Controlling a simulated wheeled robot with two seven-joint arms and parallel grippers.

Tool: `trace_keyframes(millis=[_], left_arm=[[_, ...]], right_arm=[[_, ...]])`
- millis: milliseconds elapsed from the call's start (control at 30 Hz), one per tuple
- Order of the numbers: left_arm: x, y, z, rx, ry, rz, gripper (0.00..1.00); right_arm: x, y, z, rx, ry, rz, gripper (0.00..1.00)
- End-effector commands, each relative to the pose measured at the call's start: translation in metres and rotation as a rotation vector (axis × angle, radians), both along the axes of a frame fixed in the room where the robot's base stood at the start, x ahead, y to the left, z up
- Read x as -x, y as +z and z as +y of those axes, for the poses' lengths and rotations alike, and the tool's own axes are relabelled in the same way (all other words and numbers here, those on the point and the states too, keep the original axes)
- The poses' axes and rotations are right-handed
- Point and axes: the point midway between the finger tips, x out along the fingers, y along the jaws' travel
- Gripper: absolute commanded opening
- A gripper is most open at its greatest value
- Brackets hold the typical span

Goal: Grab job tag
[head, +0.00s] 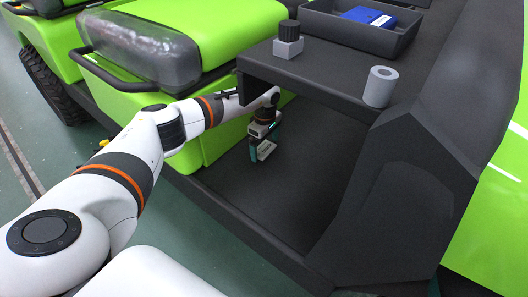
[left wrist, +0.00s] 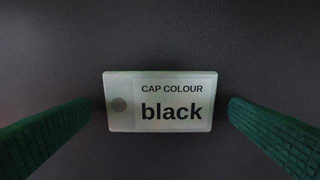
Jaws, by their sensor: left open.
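The job tag (left wrist: 160,102) is a small pale plate with a round dark spot at its left end and the words "CAP COLOUR black". In the left wrist view it lies between the two green fingers of my left gripper (left wrist: 160,125), with a gap on each side. In the head view my left gripper (head: 262,143) is under the dark shelf, pointing down at the tag (head: 266,150) over the dark footwell floor. The left gripper is open. My right gripper is not in view.
The dark shelf (head: 330,75) overhangs the footwell (head: 290,195). On it are a black-capped grey block (head: 288,46), a grey cylinder (head: 380,87) and a tray (head: 340,28) holding a blue case (head: 370,16). A green seat base (head: 205,150) stands left of the gripper.

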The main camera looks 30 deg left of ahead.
Motion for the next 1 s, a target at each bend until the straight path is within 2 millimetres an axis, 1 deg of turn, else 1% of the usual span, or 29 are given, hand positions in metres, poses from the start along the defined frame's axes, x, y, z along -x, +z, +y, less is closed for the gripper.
trace_keyframes(millis=[100, 467, 933, 967, 1000], left_arm=[[-0.0003, -0.0027, -0.0002, 0.0, 0.0, -0.001, 1.0], [-0.0001, -0.0025, -0.0001, 0.0, 0.0, -0.001, 1.0], [-0.0001, -0.0046, 0.0001, 0.0, 0.0, 0.0, 1.0], [-0.0001, -0.0045, 0.0001, 0.0, 0.0, 0.0, 0.98], [0.0, -0.0044, 0.0001, 0.0, 0.0, 0.0, 0.92]], right_arm=[[-0.0014, 0.0032, 0.0009, -0.005, 0.001, -0.02, 0.36], [-0.0014, 0.0033, 0.0009, -0.005, 0.001, -0.021, 0.36], [-0.0032, 0.0082, 0.0017, -0.013, 0.002, -0.057, 0.36], [-0.0034, 0.0092, 0.0019, -0.015, 0.002, -0.062, 0.36], [-0.0037, 0.0102, 0.002, -0.016, 0.004, -0.066, 0.36]])
